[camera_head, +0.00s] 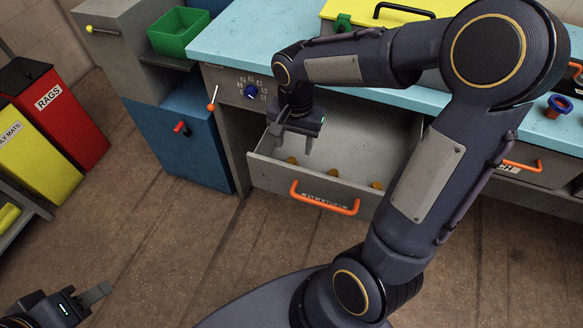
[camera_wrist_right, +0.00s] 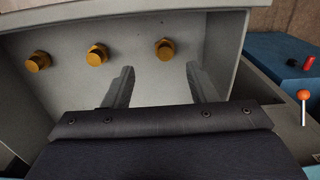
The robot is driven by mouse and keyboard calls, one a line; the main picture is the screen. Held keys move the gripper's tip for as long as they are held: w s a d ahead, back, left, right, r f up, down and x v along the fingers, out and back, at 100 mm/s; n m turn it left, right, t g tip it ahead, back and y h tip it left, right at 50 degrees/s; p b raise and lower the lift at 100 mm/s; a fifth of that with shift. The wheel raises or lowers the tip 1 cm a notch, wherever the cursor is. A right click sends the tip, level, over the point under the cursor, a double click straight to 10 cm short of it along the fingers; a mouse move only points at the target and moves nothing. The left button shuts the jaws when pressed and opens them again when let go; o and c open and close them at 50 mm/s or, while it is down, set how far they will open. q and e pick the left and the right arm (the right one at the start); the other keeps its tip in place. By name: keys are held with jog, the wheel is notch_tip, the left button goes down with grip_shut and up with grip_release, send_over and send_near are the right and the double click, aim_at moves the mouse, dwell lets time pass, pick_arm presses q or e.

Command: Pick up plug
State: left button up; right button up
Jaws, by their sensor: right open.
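Three brass plugs stand in the open grey drawer (camera_head: 340,150). In the head view they are a left plug (camera_head: 292,160), a middle plug (camera_head: 333,173) and a right plug (camera_head: 377,185). The right wrist view shows all three in a row (camera_wrist_right: 38,61), (camera_wrist_right: 97,54), (camera_wrist_right: 165,49). My right gripper (camera_head: 290,146) is open and empty, pointing down over the drawer's left end. In the right wrist view, the rightmost plug shows between its fingers (camera_wrist_right: 160,75), beyond the tips and apart from them. My left gripper (camera_head: 98,293) is at the bottom left, away from the drawer; its finger gap is unclear.
The drawer front has an orange handle (camera_head: 325,198). A light blue worktop (camera_head: 235,45) lies above it, with a green bin (camera_head: 180,32) to the left and a yellow case (camera_head: 345,10) at the back. A blue cabinet (camera_head: 185,135) stands left of the drawer. The floor in front is clear.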

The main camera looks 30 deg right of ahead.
aim_at(292, 160)
jog(key=shift+w+f, duration=0.2)
jog(key=shift+f, duration=0.3)
jog(key=f, duration=0.5)
jog(key=f+b, duration=0.1)
jog(key=f, duration=0.1)
jog(key=shift+w+f, duration=0.2)
jog(key=shift+w, duration=0.15)
jog(key=c, duration=1.1)
